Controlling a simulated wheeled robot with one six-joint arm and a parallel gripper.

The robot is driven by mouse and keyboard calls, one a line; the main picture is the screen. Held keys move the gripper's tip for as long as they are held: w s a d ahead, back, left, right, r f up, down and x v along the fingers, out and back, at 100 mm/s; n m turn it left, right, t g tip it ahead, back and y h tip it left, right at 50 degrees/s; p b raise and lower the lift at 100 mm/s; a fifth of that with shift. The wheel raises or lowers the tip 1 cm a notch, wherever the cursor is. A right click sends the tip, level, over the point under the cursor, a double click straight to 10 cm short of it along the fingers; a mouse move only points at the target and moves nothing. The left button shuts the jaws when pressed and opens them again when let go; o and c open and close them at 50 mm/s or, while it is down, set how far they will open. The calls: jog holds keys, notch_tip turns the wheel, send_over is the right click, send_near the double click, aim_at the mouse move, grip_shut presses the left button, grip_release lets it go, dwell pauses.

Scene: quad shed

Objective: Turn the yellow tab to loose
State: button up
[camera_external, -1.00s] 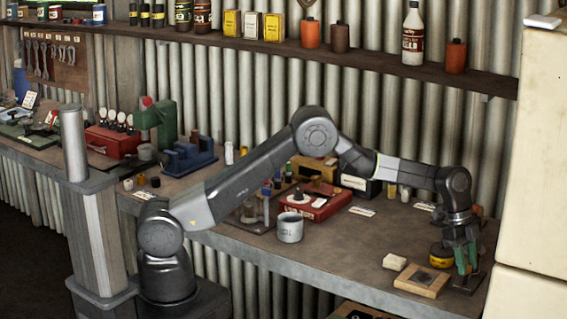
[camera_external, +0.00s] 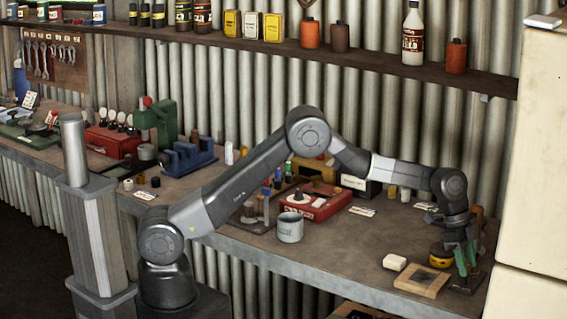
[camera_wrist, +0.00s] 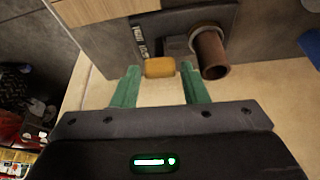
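The yellow tab (camera_wrist: 160,67) is a small rounded block in the wrist view. It sticks out from a dark fixture on a dark plate (camera_wrist: 105,46), beside a brown tube (camera_wrist: 212,56). A small pale marked strip (camera_wrist: 139,38) lies left of the tab; its writing is too small to read. My gripper (camera_wrist: 160,72) has two green fingers, one on each side of the tab, with a narrow gap visible at each side. In the external view my gripper (camera_external: 467,268) points down over the plate (camera_external: 470,283) at the bench's right end. The tab cannot be made out there.
A grey mug (camera_external: 290,227) and a red box (camera_external: 330,207) stand farther left. A cream cabinet (camera_external: 530,190) stands close on the right.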

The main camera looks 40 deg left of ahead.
jog(key=b+v, duration=0.2)
jog(key=v, duration=1.1)
jog(key=shift+r, duration=0.4)
jog(key=shift+f, duration=0.1)
jog(key=p+x, duration=0.2)
jog(key=x, duration=1.1)
jog(key=shift+f, duration=0.35)
